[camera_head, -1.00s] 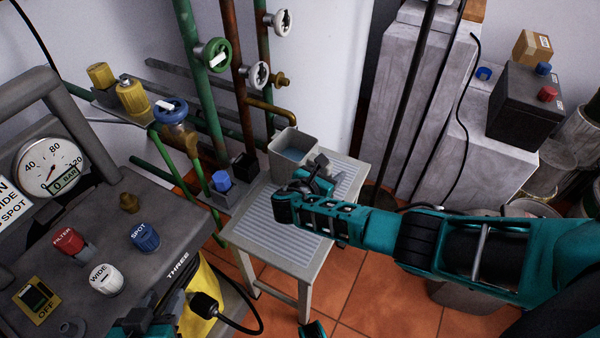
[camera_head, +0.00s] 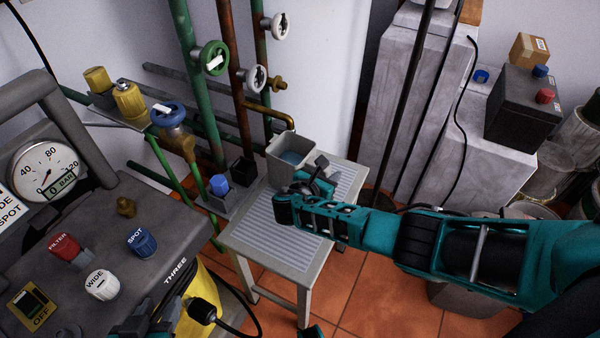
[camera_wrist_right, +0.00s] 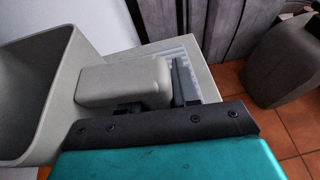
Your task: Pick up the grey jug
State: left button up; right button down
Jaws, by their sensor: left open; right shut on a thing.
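The grey jug (camera_head: 284,152) stands upright, or nearly so, at the far end of a small slatted stool, under a brass spout; its inside looks bluish. My right gripper (camera_head: 317,180) is at the jug's near right side, shut on its handle. In the right wrist view, the jug's open body (camera_wrist_right: 40,95) fills the left side and its blocky handle (camera_wrist_right: 125,80) is at the gripper. Whether the jug's base touches the stool is hidden. My left gripper (camera_head: 143,328) is open at the bottom edge, partly cut off, by the control panel.
The stool (camera_head: 280,248) has free slats in front. Pipes and valve wheels (camera_head: 212,58) rise behind. A blue-topped item (camera_head: 220,185) sits left of the jug. The control panel (camera_head: 150,220) is at left, grey blocks and a dark battery (camera_head: 522,105) at right.

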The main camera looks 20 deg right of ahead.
jog(key=shift+w+r+p, duration=0.1)
jog(key=shift+r+p, duration=0.45)
jog(key=shift+r, duration=0.25)
jog(key=s+a+r+p, duration=0.1)
jog(key=s+a+p, duration=0.1)
jog(key=s, duration=0.6)
jog(key=s+a+r+p, duration=0.1)
jog(key=s+a+p, duration=0.1)
jog(key=s+p, duration=0.3)
jog(key=s, duration=0.4)
jog(key=shift+s+a, duration=0.25)
jog(key=shift+a, duration=0.05)
jog(key=c, duration=1.4)
grip_release()
grip_shut()
